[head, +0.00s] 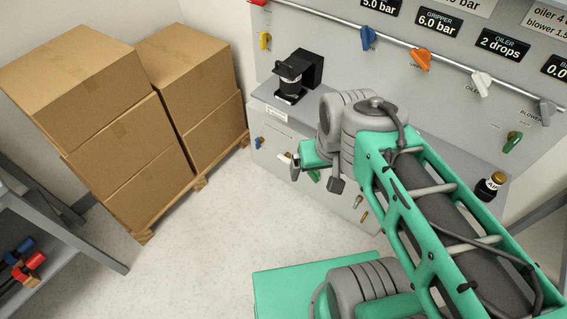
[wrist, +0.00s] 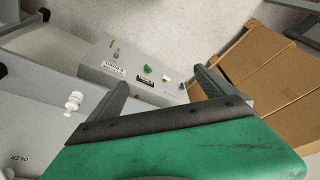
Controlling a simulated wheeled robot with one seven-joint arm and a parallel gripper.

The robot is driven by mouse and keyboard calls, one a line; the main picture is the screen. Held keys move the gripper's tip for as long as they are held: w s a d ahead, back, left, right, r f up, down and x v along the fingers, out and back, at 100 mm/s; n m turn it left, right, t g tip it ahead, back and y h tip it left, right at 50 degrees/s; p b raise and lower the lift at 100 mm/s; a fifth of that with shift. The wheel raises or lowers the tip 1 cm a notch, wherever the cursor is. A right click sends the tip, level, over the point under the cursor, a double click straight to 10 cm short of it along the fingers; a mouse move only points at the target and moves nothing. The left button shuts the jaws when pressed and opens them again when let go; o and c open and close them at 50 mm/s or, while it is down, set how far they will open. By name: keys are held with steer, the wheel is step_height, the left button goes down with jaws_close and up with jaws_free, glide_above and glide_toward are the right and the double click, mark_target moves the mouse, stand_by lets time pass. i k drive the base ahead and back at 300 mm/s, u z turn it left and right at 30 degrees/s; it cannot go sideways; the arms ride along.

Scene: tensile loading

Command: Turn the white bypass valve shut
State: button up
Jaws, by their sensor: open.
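A small white handle (head: 285,157) is on the low front face of the grey cabinet, close left of my gripper (head: 316,177) in the head view. A small white part (wrist: 181,86) also shows on that face in the wrist view, near the right finger. Another white valve (head: 481,84) hangs on the upper panel near an oiler label; a white knob (wrist: 74,101) shows on the panel in the wrist view. I cannot read which white one is the bypass. In the wrist view my gripper (wrist: 160,88) is open and empty, its fingers apart and short of the low face.
A green valve (head: 314,175) and a blue valve (head: 259,141) flank the low white handle. Cardboard boxes (head: 118,129) stand on a pallet at the left. A shelf (head: 75,225) is at lower left. The floor between is clear.

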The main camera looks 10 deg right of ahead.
mark_target(285, 158)
steer(key=u, duration=0.5)
steer(key=k, duration=0.55)
steer(key=u, duration=1.25)
steer(key=i, duration=1.45)
steer(key=z, duration=0.9)
steer(key=i, duration=1.2)
steer(key=z, duration=0.3)
